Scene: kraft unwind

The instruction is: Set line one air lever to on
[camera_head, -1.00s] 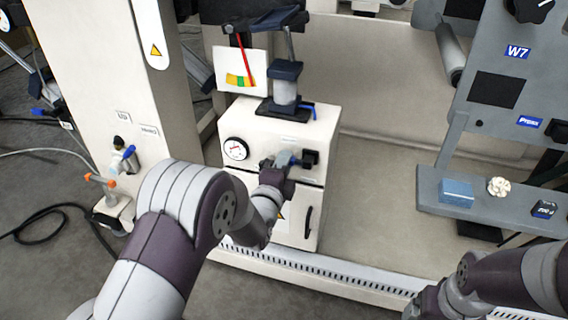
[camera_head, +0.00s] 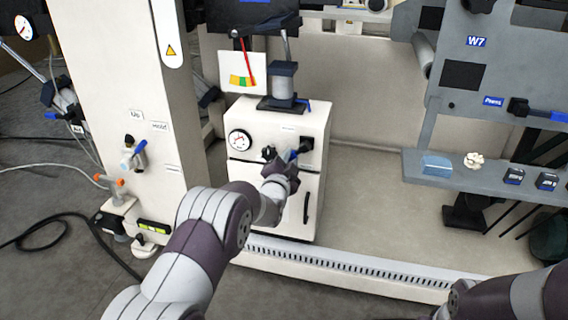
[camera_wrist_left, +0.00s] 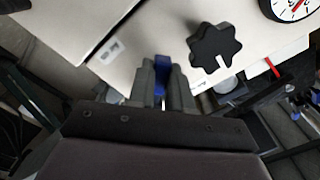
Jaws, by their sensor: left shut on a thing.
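The blue lever (camera_head: 293,155) sits on a black block (camera_head: 307,143) at the upper right of the white cabinet's front. It slants down and to the left from the block. My left gripper (camera_head: 284,161) is at the lever, shut on it. In the left wrist view the blue lever (camera_wrist_left: 160,78) shows between the two grey fingers (camera_wrist_left: 161,88), which hide part of it. I cannot read the small label above it. My right arm shows at the lower right of the head view, but its gripper is not in view.
A black knob (camera_head: 268,153) is just left of the lever, close to my left gripper; it also shows in the wrist view (camera_wrist_left: 215,47). A round gauge (camera_head: 239,140) is farther left. Another blue lever (camera_head: 138,150) is on the white column. A grey shelf (camera_head: 415,171) holds small items at right.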

